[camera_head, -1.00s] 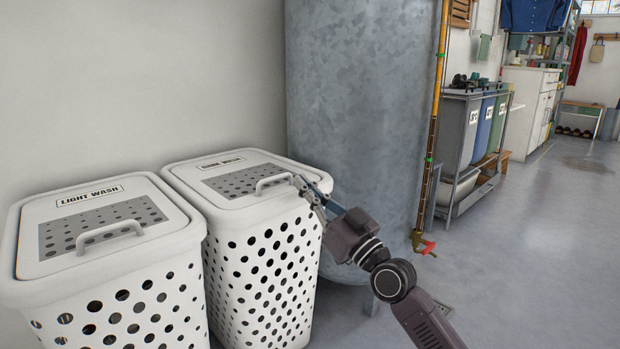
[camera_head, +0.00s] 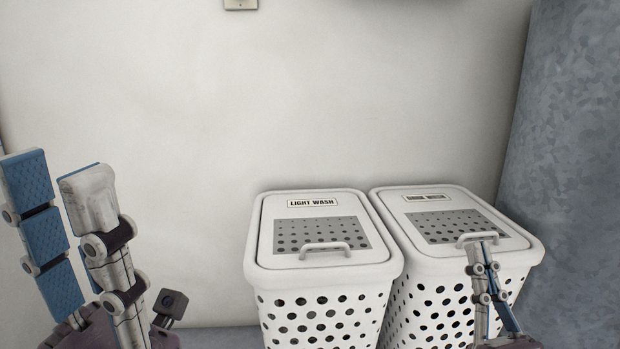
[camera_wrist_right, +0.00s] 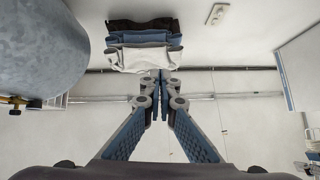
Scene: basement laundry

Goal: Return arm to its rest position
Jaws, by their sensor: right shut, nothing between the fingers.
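My right gripper (camera_head: 481,243) points upward in front of the right hamper (camera_head: 405,290), its fingertips overlapping the lid handle in the head view; contact cannot be told. In the right wrist view its fingers meet at the tips (camera_wrist_right: 161,75), shut and empty. My left gripper (camera_head: 57,172) stands upright at the left of the head view, its fingers apart and nothing between them. Its palm is partly cut off by the lower edge.
The light wash hamper (camera_head: 265,250) stands left of the right hamper, both lids closed. A grey metal tank (camera_head: 565,150) is at the right. The wrist view shows folded cloths (camera_wrist_right: 140,58) beyond the fingertips and a wall plate (camera_wrist_right: 217,14). Wall space between the arms is clear.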

